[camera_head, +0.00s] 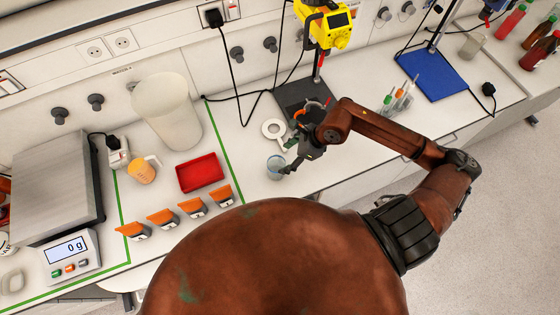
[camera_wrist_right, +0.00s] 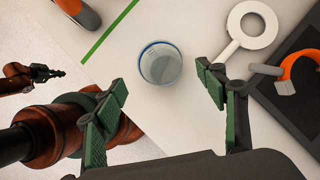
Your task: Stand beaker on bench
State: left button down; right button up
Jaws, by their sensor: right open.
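A small clear beaker with a blue rim (camera_head: 275,167) stands upright on the white bench near its front edge. In the right wrist view the beaker (camera_wrist_right: 160,64) is seen from above, open at the top. My right gripper (camera_head: 289,166) is just to the right of it in the head view. In the wrist view the right gripper (camera_wrist_right: 164,97) is open, its green-padded fingers apart and nothing between them; the beaker lies beyond the fingertips.
A white ring (camera_head: 273,129) lies behind the beaker, beside a dark stand base (camera_head: 305,100). A blue plate (camera_head: 432,75) stands right.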

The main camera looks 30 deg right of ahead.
jog(key=v, duration=0.6)
jog(key=shift+b, duration=0.3)
jog(key=shift+a+f, duration=0.1)
